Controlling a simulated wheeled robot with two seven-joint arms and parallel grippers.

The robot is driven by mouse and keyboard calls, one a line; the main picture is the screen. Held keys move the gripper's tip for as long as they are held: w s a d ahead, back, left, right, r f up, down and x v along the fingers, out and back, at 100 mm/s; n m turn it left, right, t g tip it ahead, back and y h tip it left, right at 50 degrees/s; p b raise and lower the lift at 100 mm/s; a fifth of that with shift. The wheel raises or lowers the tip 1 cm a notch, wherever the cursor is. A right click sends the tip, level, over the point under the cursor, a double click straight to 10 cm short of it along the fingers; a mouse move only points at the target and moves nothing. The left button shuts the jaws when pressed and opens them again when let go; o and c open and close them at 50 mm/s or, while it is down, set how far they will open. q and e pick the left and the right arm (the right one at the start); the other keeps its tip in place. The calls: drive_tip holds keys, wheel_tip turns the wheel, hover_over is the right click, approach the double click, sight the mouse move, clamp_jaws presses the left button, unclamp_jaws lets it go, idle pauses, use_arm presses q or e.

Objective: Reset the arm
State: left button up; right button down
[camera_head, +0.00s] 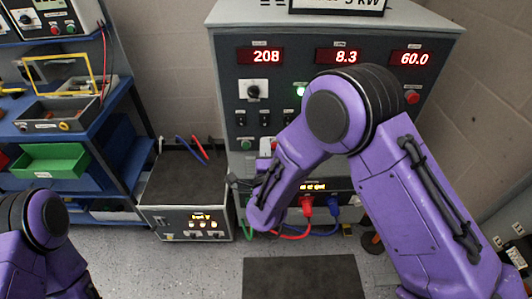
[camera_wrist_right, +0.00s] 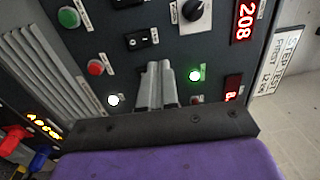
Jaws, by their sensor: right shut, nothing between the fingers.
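My right arm (camera_head: 345,130) reaches in from the right and bends down in front of the test panel (camera_head: 225,65). My right gripper (camera_head: 265,147) is partly hidden behind its forearm in the head view. In the right wrist view its two grey fingers (camera_wrist_right: 155,84) are together and empty, pointing at the panel between a red button (camera_wrist_right: 95,67) and a lit green lamp (camera_wrist_right: 195,75). I cannot tell whether they touch the panel. My left arm (camera_head: 42,225) shows at the lower left; its gripper is out of view.
Red and blue plugs (camera_head: 306,204) sit low on the panel. A blue shelf (camera_head: 85,155) holds a green bin (camera_head: 50,160). A dark mat (camera_head: 300,278) lies in front.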

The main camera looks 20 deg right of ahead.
drive_tip(key=shift+s+a+r, duration=0.15)
drive_tip(key=shift+s+r, duration=0.05)
drive_tip(key=shift+s, duration=0.65)
